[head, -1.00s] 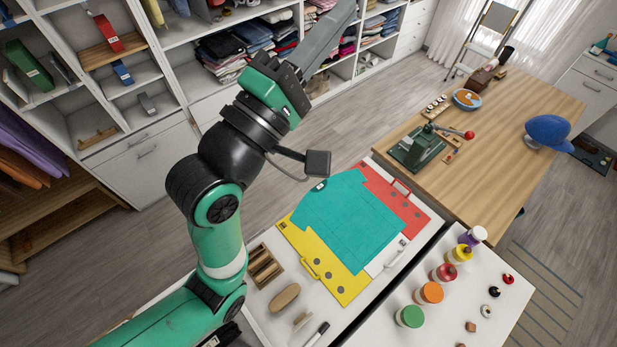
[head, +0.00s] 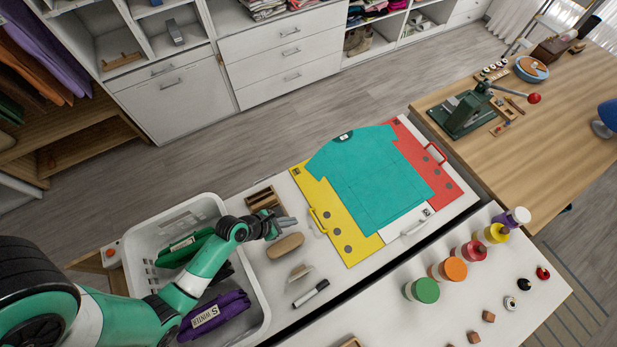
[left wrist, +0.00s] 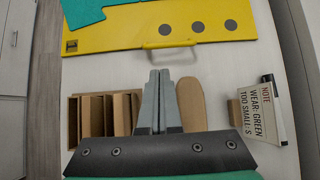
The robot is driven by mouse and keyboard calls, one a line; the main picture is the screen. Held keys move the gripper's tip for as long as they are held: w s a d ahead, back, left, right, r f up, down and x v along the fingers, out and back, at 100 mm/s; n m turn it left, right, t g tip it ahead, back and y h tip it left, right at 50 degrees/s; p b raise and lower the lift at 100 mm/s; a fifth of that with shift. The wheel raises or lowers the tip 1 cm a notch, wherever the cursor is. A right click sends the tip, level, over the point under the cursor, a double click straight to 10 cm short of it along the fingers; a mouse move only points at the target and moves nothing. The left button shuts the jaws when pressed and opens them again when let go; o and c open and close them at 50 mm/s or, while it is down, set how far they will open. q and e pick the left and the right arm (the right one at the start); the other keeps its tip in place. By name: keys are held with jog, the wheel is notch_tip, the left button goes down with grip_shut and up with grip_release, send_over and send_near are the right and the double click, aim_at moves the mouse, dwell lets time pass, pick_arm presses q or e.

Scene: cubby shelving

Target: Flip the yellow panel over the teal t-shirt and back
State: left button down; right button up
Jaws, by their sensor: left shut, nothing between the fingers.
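The yellow panel (head: 346,236) lies flat on the white work table, at the left side of the folding board. Its yellow handle (head: 319,219) faces the left; in the left wrist view the panel (left wrist: 110,30) and handle (left wrist: 170,44) are just beyond the fingertips. The teal t-shirt (head: 370,180) is spread flat on the board, covering part of the yellow panel. My left gripper (head: 293,226) is shut and empty, left of the handle and apart from it. It also shows in the left wrist view (left wrist: 158,76). My right gripper is not in view.
A red panel (head: 447,186) and a white handle (head: 417,224) are on the board's other sides. A wooden slotted block (head: 264,199), brown oval brush (head: 286,245) and marker (head: 311,293) lie near my gripper. A white bin (head: 262,296) holds folded clothes. Paint jars (head: 422,290) stand right.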

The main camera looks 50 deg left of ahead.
aim_at(308, 222)
pick_arm(q)
jog(key=b+x, duration=0.3)
jog(key=x, duration=0.5)
jog(key=shift+w+f, duration=0.25)
jog(key=shift+f, duration=0.1)
jog(key=shift+w+d+f+b, duration=0.1)
jog(key=shift+w+f+b, duration=0.2)
jog(key=shift+w+b, duration=0.1)
jog(key=shift+s+r, duration=0.1)
jog(key=shift+r, duration=0.05)
